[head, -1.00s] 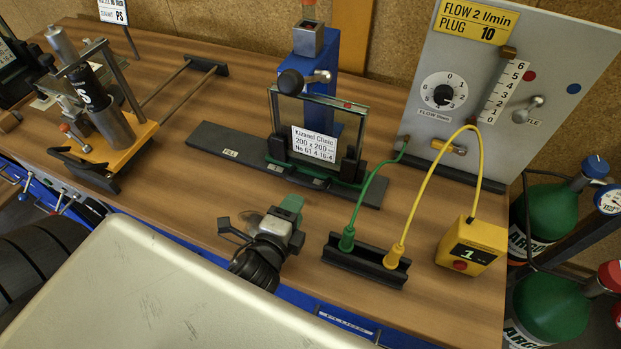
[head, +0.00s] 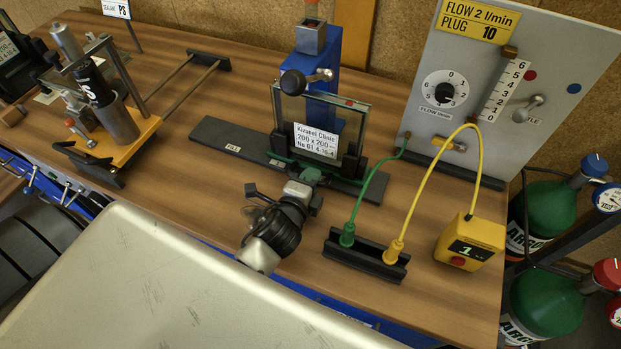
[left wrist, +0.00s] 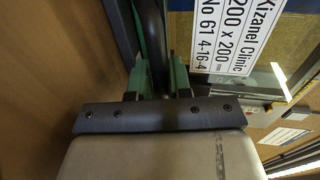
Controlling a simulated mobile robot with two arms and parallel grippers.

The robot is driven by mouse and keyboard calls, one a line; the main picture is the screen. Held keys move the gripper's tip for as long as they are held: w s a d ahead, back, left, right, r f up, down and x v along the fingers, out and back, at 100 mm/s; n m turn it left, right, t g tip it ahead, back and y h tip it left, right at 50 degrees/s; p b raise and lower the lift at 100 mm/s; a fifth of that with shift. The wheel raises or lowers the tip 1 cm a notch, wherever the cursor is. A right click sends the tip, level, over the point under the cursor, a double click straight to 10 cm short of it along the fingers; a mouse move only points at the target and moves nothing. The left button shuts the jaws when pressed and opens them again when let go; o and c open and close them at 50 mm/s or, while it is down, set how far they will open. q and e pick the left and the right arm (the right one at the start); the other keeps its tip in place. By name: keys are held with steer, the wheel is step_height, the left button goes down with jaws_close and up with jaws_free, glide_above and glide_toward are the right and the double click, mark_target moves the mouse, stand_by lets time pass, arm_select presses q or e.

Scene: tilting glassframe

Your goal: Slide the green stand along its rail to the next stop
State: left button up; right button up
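The green stand (head: 346,182) sits on its dark rail (head: 222,137), right of the rail's middle. It has black uprights and holds an upright glass pane (head: 350,115) with a white label. My left gripper (head: 310,176) is low at the stand's front, below the label. In the left wrist view, its green fingers (left wrist: 157,80) lie on either side of a dark upright bar (left wrist: 153,35). The fingers look apart, and I see no clear grip on the bar. The stand's lower part is partly hidden behind the gripper. My right gripper is not in view.
A blue column (head: 318,70) with a black knob stands behind the pane. Green and yellow hoses rise from a black holder (head: 350,260) at right, near a yellow box (head: 470,240). A yellow-based fixture (head: 125,145) stands at left. The rail's left part is clear.

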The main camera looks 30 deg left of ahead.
mark_target(326, 185)
arm_select(q)
jaws_close()
steer(key=shift+d, duration=0.1)
steer(key=shift+d, duration=1.6)
steer(key=shift+o, duration=0.8)
jaws_free()
steer(key=shift+o, duration=1.4)
steer(key=shift+w+d, duration=0.1)
